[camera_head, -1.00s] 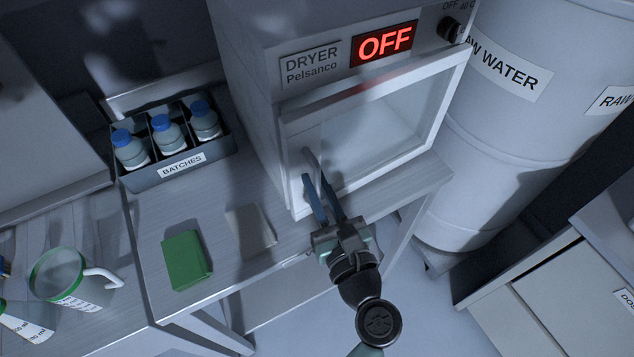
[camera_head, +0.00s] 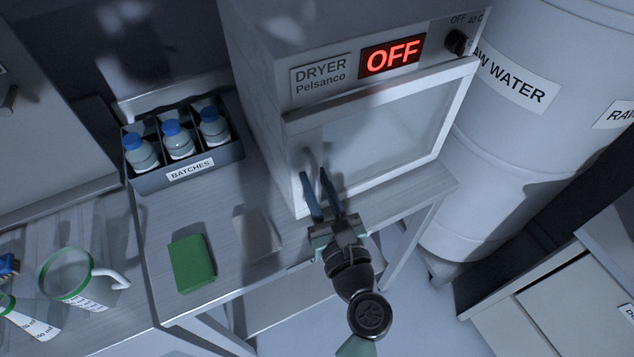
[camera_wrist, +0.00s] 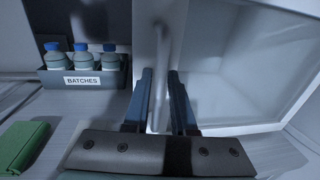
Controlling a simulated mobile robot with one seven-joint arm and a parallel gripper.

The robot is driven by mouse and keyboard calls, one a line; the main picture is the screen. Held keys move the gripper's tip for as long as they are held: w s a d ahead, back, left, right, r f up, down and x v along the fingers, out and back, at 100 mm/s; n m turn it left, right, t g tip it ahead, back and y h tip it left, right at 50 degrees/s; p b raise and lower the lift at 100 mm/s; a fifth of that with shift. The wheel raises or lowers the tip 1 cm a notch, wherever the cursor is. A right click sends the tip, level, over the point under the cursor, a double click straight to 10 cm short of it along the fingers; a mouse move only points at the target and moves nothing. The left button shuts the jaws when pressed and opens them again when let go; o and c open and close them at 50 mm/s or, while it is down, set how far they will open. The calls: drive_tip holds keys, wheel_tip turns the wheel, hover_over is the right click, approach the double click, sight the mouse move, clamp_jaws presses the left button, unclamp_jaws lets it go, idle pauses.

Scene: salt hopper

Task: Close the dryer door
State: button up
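The dryer (camera_head: 262,85) is a pale box on the table with a red OFF display. Its framed glass door (camera_head: 385,130) lies at or close to the front; I cannot tell whether a narrow gap is left. The door handle is a pale upright bar at the door's left side, clearest in the wrist view (camera_wrist: 161,75). My gripper (camera_head: 314,172) is in front of the door's lower left part. Its two blue fingers stand apart, and in the wrist view (camera_wrist: 161,72) the handle shows between and beyond them. Contact with the handle cannot be told.
A rack labelled BATCHES (camera_head: 190,172) holds blue-capped bottles left of the dryer. A green block (camera_head: 191,263) and a grey block (camera_head: 257,232) lie on the table (camera_head: 215,215). A green-rimmed jug (camera_head: 66,272) stands at left. A raw water barrel (camera_head: 500,150) is close at right.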

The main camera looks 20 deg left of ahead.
drive_tip(key=shift+s+a, duration=0.1)
drive_tip(key=shift+a, duration=0.1)
drive_tip(key=shift+s+d, duration=0.15)
drive_tip(key=b+v, duration=0.2)
drive_tip(key=v, duration=1)
drive_tip(key=shift+d, duration=0.3)
drive_tip(key=shift+s, duration=0.1)
